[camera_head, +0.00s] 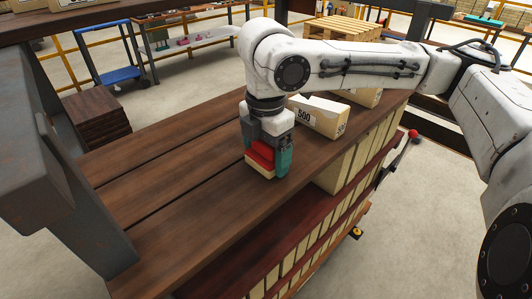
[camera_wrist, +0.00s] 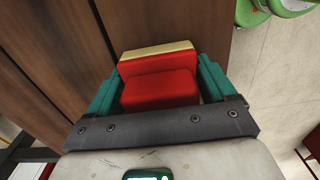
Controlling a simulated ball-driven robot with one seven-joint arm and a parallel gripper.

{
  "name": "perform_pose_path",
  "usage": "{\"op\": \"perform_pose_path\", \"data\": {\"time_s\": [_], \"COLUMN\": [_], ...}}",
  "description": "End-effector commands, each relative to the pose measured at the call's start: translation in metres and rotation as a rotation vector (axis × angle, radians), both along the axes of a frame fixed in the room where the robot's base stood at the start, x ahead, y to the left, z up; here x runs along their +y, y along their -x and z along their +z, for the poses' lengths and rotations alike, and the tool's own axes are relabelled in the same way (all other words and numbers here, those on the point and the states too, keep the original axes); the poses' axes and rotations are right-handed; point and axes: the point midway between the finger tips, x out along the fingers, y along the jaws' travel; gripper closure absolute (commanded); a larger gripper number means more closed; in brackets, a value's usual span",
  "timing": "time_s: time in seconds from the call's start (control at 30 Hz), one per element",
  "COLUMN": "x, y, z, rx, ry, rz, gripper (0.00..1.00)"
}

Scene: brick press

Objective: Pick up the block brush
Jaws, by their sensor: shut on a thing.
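The block brush (camera_head: 261,158) has a red back and a cream bristle side, seen low down at the brown plank shelf. My gripper (camera_head: 271,160) has teal fingers and points down, with the brush between them. In the wrist view the red body of the brush (camera_wrist: 158,88) fills the space between the fingers of my gripper (camera_wrist: 158,85), with its cream edge beyond. My gripper is shut on the brush. I cannot tell whether the bristles touch the planks.
A cream block marked 500 (camera_head: 319,116) lies on the planks right behind my gripper, with another behind it. A grey metal frame (camera_head: 60,130) stands at the left. The planks (camera_head: 165,185) left of my gripper are clear. Stacked cream bricks sit below.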

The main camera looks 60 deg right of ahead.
Motion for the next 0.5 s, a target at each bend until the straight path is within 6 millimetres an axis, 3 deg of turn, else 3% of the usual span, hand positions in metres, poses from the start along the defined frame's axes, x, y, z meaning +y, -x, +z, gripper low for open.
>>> {"op": "perform_pose_path", "data": {"time_s": [0.33,0.5], "x": [0.000,0.000], "y": [0.000,-0.001], "z": [0.003,0.017], "rx": [-0.001,-0.004], "ry": [0.001,0.002], "rz": [0.000,0.000], "gripper": [0.48,0.48]}}
